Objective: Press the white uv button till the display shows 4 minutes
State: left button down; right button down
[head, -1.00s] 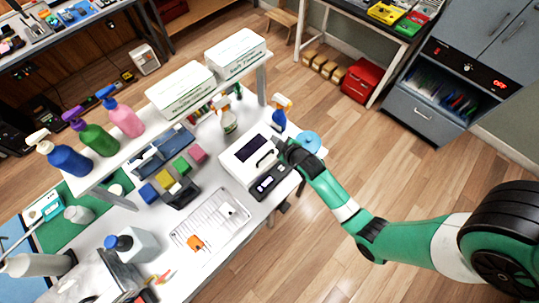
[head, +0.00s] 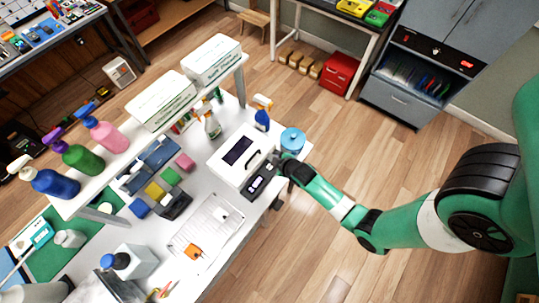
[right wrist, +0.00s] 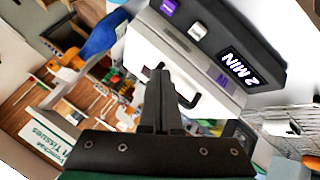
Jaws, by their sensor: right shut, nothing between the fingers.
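The white curing box (head: 226,165) stands on the white table, with a dark window and a black handle on top. Its dark front panel (head: 260,182) carries a lit display (right wrist: 243,67) that reads "2 MIN" in the right wrist view. A white button (right wrist: 197,30) sits beside the display, and a purple button (right wrist: 168,8) lies beyond it. My right gripper (head: 279,162) is shut and empty at the panel's right end. Its fingertips (right wrist: 160,72) appear apart from the white button in the wrist view; height above the box is unclear. My left gripper is out of view.
A blue round tub (head: 292,140) stands close behind my right gripper. Spray bottles (head: 262,117) stand behind the box. A metal tray (head: 205,228) with small parts lies left of the panel. A shelf with tissue boxes (head: 160,98) rises behind.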

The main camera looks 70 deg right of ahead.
jog(key=b, duration=0.5)
send_over(270, 167)
jog(key=f, duration=0.3)
jog(key=s+f, duration=0.1)
jog(key=f, duration=0.1)
jog(key=shift+a+f, duration=0.2)
jog(key=shift+f, duration=0.65)
dwell(0.6)
jog(key=shift+f+b, duration=0.4)
jog(key=shift+f+b, duration=0.35)
jog(key=shift+f, duration=0.1)
dwell(0.4)
dwell(0.4)
jog(key=shift+r+p, duration=0.85)
jog(key=shift+p, duration=0.05)
